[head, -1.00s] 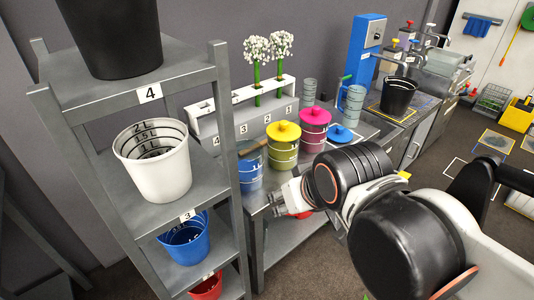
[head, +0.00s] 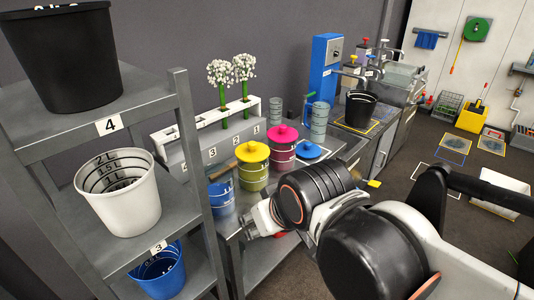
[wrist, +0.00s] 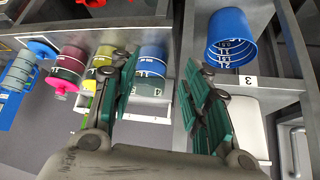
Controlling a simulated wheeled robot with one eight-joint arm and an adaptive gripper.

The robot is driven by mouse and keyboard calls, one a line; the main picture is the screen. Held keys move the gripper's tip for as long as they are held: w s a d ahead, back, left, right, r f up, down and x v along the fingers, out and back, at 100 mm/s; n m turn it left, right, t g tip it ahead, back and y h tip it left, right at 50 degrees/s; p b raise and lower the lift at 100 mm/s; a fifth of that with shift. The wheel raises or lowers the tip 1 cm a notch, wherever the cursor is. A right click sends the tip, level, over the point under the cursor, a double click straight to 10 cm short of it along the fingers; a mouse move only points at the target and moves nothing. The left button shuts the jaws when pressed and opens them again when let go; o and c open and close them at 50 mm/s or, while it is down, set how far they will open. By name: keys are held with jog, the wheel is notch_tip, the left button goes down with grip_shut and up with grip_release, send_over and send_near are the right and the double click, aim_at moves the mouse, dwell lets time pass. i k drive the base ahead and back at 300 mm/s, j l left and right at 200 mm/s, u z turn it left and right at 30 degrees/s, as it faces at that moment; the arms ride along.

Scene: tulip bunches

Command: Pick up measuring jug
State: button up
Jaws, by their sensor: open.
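A clear jug with dark graduation marks and a blue-green handle (head: 319,122) stands upright on the bench beyond the colored canisters; I take it as the measuring jug. It likely also shows at the far left of the wrist view (wrist: 17,72). My gripper (head: 258,220) is at the bench's near edge, apart from the jug. In the wrist view, my gripper (wrist: 160,68) is open and empty. The blue canister (wrist: 150,62) appears beyond the gap between its fingers.
Blue (head: 221,198), yellow-lidded (head: 252,172) and pink-lidded (head: 282,152) canisters line the bench. A blue lid (head: 308,150) lies before the jug. A shelf rack (head: 180,215) with buckets stands at left. Behind are a flower rack (head: 195,150) and a black bucket (head: 361,108).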

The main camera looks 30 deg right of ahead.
aim_at(320, 110)
jog(key=i+l, duration=0.1)
jog(key=l, duration=0.3)
jog(key=i+l, duration=0.1)
jog(key=l, duration=0.7)
jog(key=i+l, duration=0.15)
jog(key=l, duration=0.25)
